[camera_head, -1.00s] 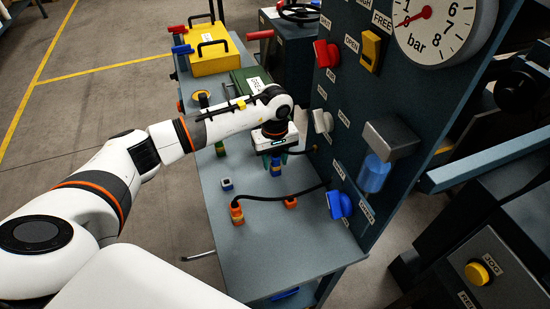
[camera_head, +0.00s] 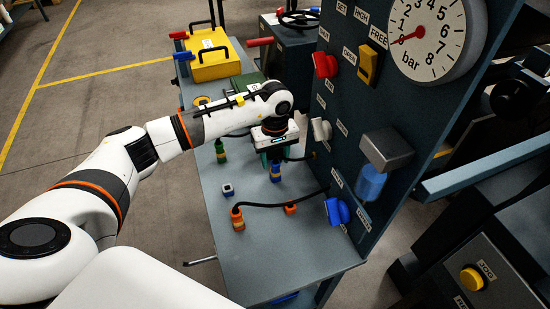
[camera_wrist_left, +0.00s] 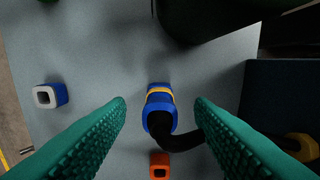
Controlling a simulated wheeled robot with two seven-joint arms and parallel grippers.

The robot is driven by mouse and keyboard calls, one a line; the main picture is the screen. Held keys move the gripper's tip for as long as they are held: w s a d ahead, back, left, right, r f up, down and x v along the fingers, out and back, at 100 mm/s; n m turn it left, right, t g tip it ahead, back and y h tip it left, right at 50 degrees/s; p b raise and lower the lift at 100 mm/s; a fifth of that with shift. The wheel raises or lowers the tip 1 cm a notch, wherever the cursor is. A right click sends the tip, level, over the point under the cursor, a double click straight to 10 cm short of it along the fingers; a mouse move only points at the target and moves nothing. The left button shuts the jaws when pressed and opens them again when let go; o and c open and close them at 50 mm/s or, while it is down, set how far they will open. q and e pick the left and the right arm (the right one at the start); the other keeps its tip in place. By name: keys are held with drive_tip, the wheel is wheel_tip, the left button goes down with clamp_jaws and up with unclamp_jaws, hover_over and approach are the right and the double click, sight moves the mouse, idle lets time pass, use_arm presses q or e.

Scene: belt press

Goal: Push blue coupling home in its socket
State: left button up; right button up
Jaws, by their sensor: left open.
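The blue coupling (camera_head: 276,173) stands on the bench below my left gripper (camera_head: 274,156). In the left wrist view the coupling (camera_wrist_left: 158,118) is blue with a yellow band, and a black cable leaves its near end. Its socket is largely hidden beneath it, and I cannot tell how deep it sits. My left gripper's green fingers (camera_wrist_left: 160,103) are wide apart, one on each side of the coupling and apart from it in the picture. My right gripper is not in view.
A blue block with a white top (camera_wrist_left: 50,95) stands left of the coupling. An orange socket (camera_head: 291,208) and an orange coupling (camera_head: 237,218) with black cable are nearer. The upright panel (camera_head: 345,110) with knobs rises close on the right.

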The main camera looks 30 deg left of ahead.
use_arm(q)
drive_tip(key=shift+r+p, duration=0.85)
drive_tip(key=shift+r, duration=0.95)
